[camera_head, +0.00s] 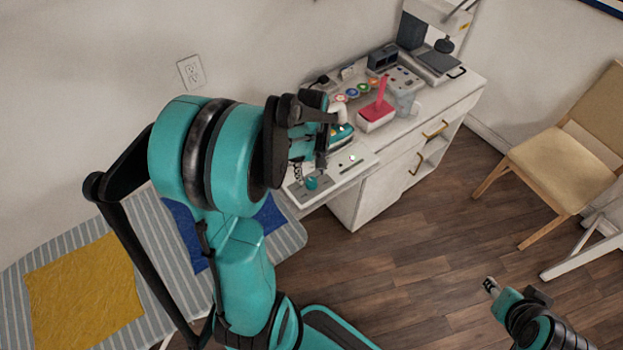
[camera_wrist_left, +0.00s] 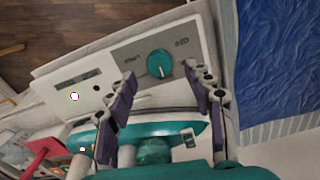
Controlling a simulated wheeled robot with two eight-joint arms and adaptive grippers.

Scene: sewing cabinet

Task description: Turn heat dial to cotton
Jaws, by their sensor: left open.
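The heat dial is a round teal knob with a pale pointer line (camera_wrist_left: 159,63), set on a grey plate (camera_wrist_left: 128,55) of the white panel. In the head view the dial (camera_head: 311,183) is at the panel's near end. The small lettering around it is too blurred to read. My left gripper (camera_wrist_left: 160,76) is open, its two dark fingers pointing toward the dial, one on each side in the picture; contact is not clear. In the head view my left gripper (camera_head: 328,118) hangs over the panel. My right gripper (camera_head: 491,286) is low at the right, far from the dial.
A teal iron (camera_wrist_left: 175,130) lies close under my left fingers. A red-handled thing (camera_head: 376,106) stands beyond it on the white cabinet (camera_head: 355,205). A striped ironing board (camera_head: 290,232) with yellow (camera_head: 85,290) and blue cloths adjoins the panel. A chair (camera_head: 550,165) stands right.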

